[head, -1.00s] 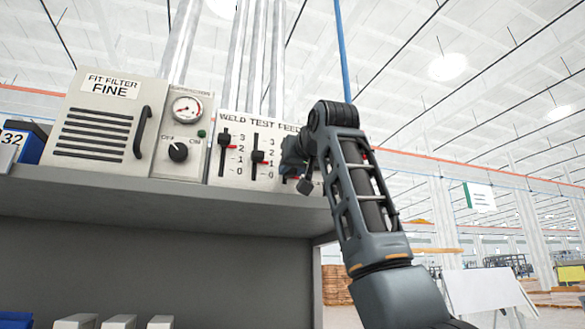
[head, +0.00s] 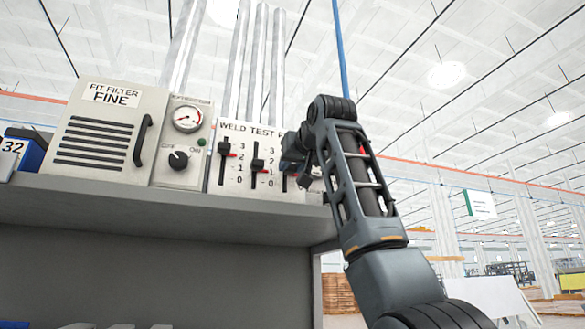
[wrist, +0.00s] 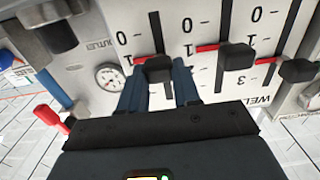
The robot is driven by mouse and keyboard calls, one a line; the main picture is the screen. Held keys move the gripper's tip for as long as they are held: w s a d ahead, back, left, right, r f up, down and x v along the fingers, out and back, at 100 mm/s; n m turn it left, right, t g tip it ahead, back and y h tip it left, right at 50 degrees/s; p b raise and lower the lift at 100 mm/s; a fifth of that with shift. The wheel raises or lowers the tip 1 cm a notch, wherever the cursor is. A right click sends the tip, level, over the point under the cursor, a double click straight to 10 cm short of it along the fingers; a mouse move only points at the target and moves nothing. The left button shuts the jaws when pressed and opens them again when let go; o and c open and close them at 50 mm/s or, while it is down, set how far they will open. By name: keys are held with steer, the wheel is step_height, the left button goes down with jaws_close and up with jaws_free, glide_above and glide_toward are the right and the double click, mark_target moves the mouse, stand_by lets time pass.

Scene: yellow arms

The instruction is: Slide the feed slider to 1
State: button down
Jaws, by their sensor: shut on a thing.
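The panel (head: 212,178) is white with vertical sliders; the head view shows WELD and TEST lettering, and my arm covers the FEED end. My gripper (wrist: 158,72) is shut on the black knob of the feed slider (wrist: 158,63), one blue finger on each side. The wrist view is upside down, and there the feed slider is the leftmost. Its red pointer lies close to the 1 mark. In the head view my gripper (head: 297,158) hides most of this slider.
The test slider (head: 257,164) and weld slider (head: 225,148) stand to the left. Further left are a dial unit with a knob (head: 178,160) and a filter box (head: 100,130). All stand on a grey shelf (head: 150,215). The wrist view shows a gauge (wrist: 109,77) and a red handle (wrist: 47,115).

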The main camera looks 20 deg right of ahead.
steer(key=c, duration=0.8)
jaws_free()
steer(key=s+b, duration=0.3)
steer(key=s, duration=0.4)
steer(key=shift+s, duration=0.35)
steer(key=shift+f, duration=0.1)
